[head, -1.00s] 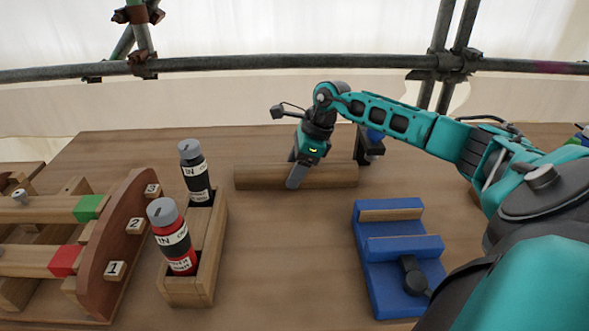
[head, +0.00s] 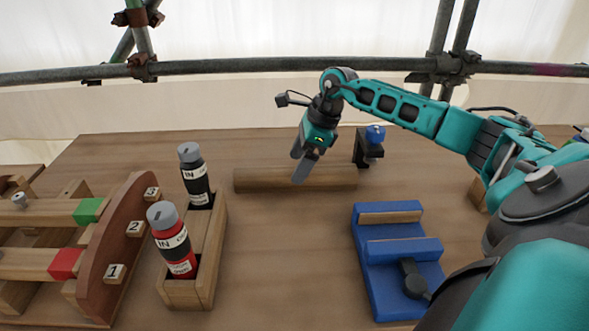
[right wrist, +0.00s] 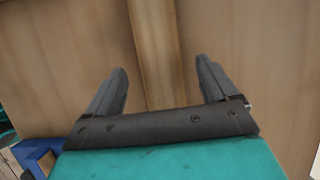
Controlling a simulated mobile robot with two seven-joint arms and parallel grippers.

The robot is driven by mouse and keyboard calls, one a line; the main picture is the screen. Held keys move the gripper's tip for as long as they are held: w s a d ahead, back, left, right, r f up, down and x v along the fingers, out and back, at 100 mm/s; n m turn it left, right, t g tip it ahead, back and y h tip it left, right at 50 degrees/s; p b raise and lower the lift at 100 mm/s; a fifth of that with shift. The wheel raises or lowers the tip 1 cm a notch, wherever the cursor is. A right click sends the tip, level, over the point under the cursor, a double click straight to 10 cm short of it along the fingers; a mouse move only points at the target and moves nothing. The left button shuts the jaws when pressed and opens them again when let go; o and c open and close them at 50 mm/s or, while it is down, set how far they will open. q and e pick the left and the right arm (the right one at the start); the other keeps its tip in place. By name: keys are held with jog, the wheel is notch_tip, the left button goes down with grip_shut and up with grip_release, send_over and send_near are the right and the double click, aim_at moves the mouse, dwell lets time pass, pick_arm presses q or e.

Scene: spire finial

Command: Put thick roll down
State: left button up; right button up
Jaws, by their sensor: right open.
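A long light-brown wooden bar (head: 335,179), which looks like the thick roll, lies flat across the back of the table in the head view. My right gripper (head: 298,168) is open and empty just above the middle of the bar, tilted down to the left. In the right wrist view the bar (right wrist: 153,45) runs upward from between the spread fingers of my right gripper (right wrist: 160,66), clear of both. Its lower end there is hidden by the gripper body. My left gripper is not in view.
A blue holder (head: 373,285) stands at the front right. A wooden box (head: 208,285) holds a black bottle (head: 196,178) and a red-black bottle (head: 172,242). A numbered wooden rack (head: 118,255) stands left. A dark stand (head: 369,150) is behind the bar's right end. The table's middle is clear.

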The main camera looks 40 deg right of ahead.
jog(key=v, duration=0.8)
jog(key=shift+s+r, duration=0.1)
jog(key=shift+r, duration=0.2)
